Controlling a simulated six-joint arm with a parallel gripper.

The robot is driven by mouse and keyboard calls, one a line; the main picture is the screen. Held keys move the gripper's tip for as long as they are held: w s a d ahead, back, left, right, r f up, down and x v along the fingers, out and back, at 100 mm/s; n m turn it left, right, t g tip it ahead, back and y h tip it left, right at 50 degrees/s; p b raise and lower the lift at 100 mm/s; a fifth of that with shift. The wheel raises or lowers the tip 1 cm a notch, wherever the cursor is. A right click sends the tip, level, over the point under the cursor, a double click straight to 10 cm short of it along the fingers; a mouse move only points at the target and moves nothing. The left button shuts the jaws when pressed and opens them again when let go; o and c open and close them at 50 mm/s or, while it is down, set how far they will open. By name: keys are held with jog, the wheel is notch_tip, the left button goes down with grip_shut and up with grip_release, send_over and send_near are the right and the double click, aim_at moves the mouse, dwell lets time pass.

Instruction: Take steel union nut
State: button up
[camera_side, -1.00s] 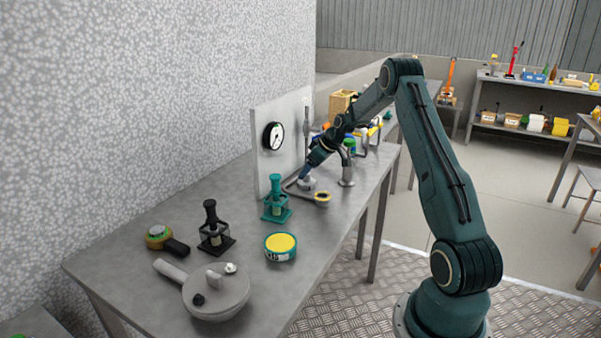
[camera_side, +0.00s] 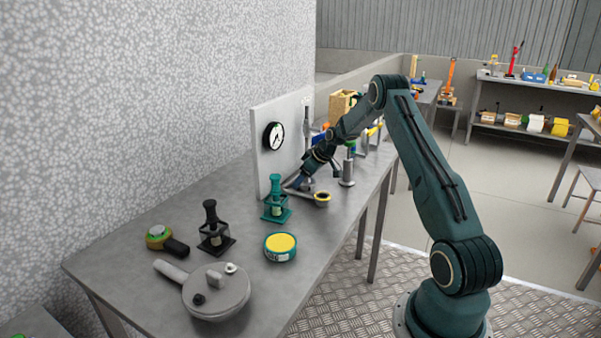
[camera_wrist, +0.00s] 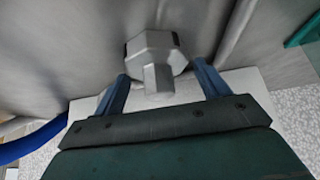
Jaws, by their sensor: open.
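The steel union nut (camera_wrist: 156,52) is a grey faceted piece with a narrower stub. It shows in the wrist view at the top centre, just beyond and between my fingertips. My gripper (camera_wrist: 162,82) is open, with one blue finger on each side of the stub; I cannot tell whether either finger touches it. In the side view my gripper (camera_side: 299,185) reaches down low over the bench near the upright panel. The nut is small and mostly hidden there by my gripper.
A grey panel with a round gauge (camera_side: 273,136) stands behind my gripper. Near it are a yellow-rimmed cup (camera_side: 322,198), a metal post (camera_side: 347,172) and a teal press (camera_side: 275,200). A black press (camera_side: 213,230), yellow-topped tin (camera_side: 280,246) and grey round pan (camera_side: 215,293) stand nearer the front.

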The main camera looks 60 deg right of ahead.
jog(key=shift+c, duration=0.3)
jog(key=c, duration=0.8)
jog(key=shift+r, duration=0.25)
jog(key=shift+c, duration=0.2)
notch_tip(320, 180, up, 20)
jog(key=shift+f, duration=0.15)
